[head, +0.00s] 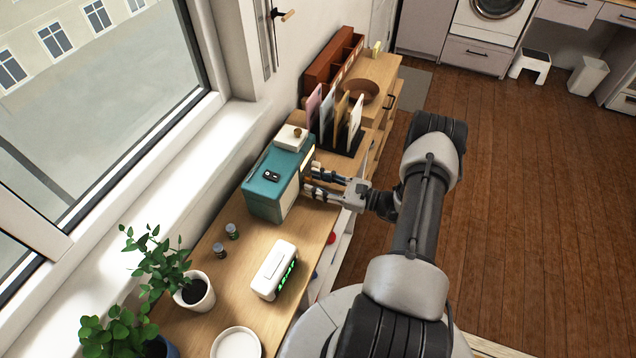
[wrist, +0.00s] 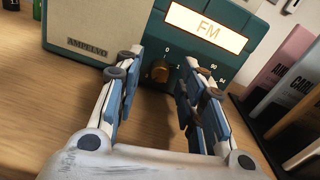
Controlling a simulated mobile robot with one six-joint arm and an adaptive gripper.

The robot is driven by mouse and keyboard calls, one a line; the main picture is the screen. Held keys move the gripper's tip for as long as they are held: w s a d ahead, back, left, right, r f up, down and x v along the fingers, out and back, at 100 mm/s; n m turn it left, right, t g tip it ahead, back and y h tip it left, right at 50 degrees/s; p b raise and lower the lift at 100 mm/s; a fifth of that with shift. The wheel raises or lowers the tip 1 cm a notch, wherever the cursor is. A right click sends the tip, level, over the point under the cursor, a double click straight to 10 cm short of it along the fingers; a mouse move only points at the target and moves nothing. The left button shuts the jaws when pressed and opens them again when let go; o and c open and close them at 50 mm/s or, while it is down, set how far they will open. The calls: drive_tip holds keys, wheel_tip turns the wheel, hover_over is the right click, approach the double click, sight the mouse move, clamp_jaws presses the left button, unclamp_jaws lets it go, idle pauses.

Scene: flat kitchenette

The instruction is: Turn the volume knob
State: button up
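The teal radio (head: 266,190) stands on the wooden sideboard, its front facing my gripper. In the wrist view its front (wrist: 150,35) shows a lit FM display (wrist: 207,29) and a cream speaker panel marked AMPELVO. A brass knob (wrist: 160,72) with a 0 and a 1 near it sits below the display, between my fingers in the picture. A second knob (wrist: 204,73) is partly hidden behind the right finger, near the numbers 60 and 94. My gripper (head: 312,179) is open at the radio's front. I cannot tell if a finger touches it.
A white clock (head: 272,270) with green digits, small jars (head: 232,231) and potted plants (head: 195,290) stand nearer on the sideboard (head: 235,265). Upright cards or books (head: 340,120) stand beyond the radio, close to its right in the wrist view.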

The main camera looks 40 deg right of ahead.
clamp_jaws()
drive_tip(key=shift+n, duration=0.3)
idle(0.3)
